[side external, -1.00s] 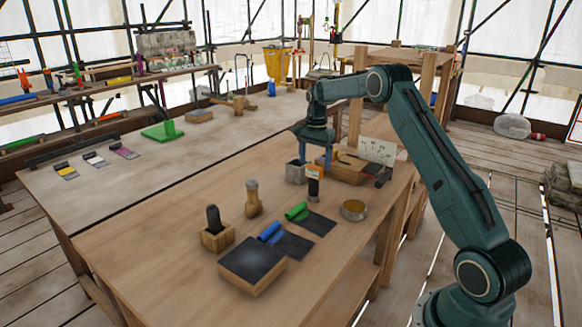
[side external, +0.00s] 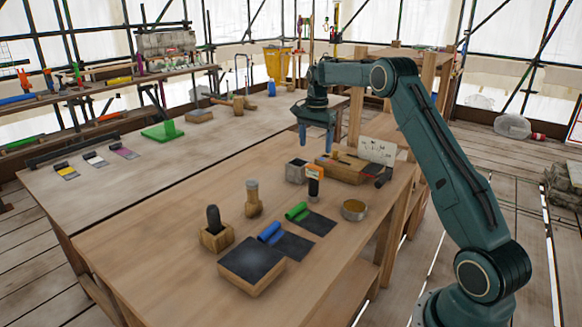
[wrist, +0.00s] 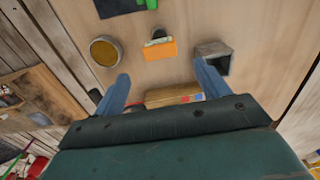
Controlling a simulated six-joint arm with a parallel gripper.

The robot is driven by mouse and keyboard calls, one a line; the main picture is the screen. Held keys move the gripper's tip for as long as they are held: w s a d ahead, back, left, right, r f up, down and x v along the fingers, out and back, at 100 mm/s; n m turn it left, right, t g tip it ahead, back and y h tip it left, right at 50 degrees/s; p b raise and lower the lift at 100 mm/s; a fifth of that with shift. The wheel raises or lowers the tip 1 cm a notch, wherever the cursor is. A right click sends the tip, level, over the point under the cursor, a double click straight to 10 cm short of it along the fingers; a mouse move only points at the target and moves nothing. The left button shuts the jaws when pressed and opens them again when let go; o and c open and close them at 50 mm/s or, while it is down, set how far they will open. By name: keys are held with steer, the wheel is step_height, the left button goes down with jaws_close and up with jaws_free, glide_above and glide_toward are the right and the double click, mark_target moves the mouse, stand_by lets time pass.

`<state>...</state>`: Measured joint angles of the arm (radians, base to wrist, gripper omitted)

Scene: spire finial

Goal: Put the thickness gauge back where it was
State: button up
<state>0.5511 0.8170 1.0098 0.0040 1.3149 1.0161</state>
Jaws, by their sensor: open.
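What I take to be the thickness gauge, an orange-topped piece with a dark body (side external: 314,183), stands upright on the wooden bench. In the wrist view its orange top (wrist: 160,49) shows ahead of my fingertips, between them across the picture. My gripper (side external: 316,146) is open and empty, above the bench and above the gauge in the side view. Its two blue fingers (wrist: 162,72) are spread wide in the wrist view, and neither touches the gauge. No place for the gauge is clearly marked.
A grey open box (side external: 296,172) stands just left of the gauge.

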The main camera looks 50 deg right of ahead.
steer(key=shift+r, duration=0.1)
steer(key=s+a+r+n+t, duration=0.1)
steer(key=s+a+r+n, duration=0.3)
steer(key=a, duration=0.3)
steer(key=s+a+r+n+t, duration=0.1)
steer(key=s+a+r+n, duration=0.1)
steer(key=s+a+r, duration=0.3)
steer(key=s+a+r+n+t, duration=0.1)
steer(key=s+a+r+n, duration=0.2)
steer(key=a+r, duration=0.4)
steer(key=s+a+f+n+t, duration=0.1)
steer(key=s+a+f+n, duration=0.1)
steer(key=s, duration=0.5)
steer(key=s+a+f+n, duration=0.1)
steer(key=s+a+n, duration=0.3)
steer(key=s+a, duration=0.2)
steer(key=s+a+f+n+t, duration=0.1)
steer(key=s+a+f+n, duration=0.1)
steer(key=s, duration=0.6)
steer(key=shift+a+f+n+t, duration=0.3)
steer(key=shift+a+n, duration=0.2)
steer(key=shift+a, duration=0.65)
